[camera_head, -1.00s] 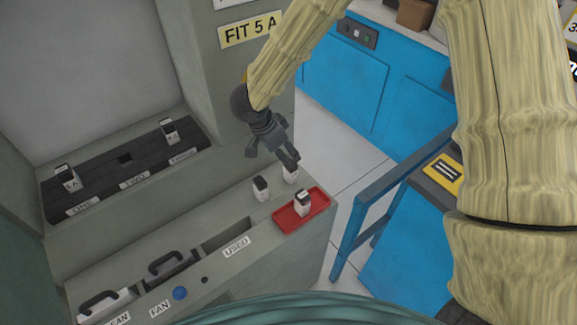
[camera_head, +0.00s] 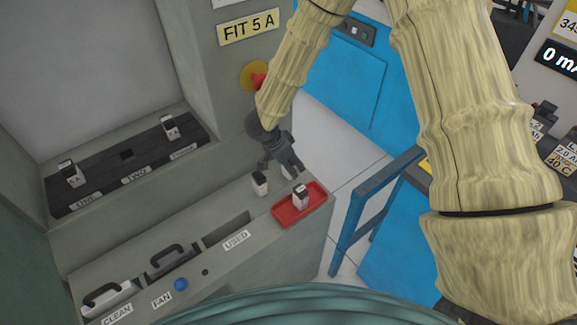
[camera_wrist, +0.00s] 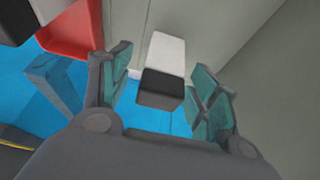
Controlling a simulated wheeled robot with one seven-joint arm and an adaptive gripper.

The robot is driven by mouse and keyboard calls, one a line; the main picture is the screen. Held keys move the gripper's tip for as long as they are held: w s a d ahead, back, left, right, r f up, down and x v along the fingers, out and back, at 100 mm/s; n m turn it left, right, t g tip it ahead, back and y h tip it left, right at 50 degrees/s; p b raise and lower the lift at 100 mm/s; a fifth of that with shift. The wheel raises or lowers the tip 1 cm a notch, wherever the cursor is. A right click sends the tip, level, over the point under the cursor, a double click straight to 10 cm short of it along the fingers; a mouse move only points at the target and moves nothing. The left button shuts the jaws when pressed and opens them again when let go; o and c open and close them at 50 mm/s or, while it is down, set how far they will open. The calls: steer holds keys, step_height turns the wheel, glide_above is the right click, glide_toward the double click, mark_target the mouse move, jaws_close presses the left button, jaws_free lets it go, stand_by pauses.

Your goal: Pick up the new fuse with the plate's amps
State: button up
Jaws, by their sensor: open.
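A plate (camera_head: 248,29) on the cabinet reads "FIT 5 A". In the wrist view this fuse (camera_wrist: 165,58) lies between my open fingers (camera_wrist: 152,92), with no clear contact. A third fuse (camera_head: 300,196) stands in the red tray (camera_head: 318,204). I cannot read the ratings on these fuses.
A slot labelled "USED" (camera_head: 236,240) and two black handles are in the shelf. A blue rail (camera_head: 360,217) stands right of the shelf.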

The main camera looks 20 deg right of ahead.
steer(key=c, duration=1.1)
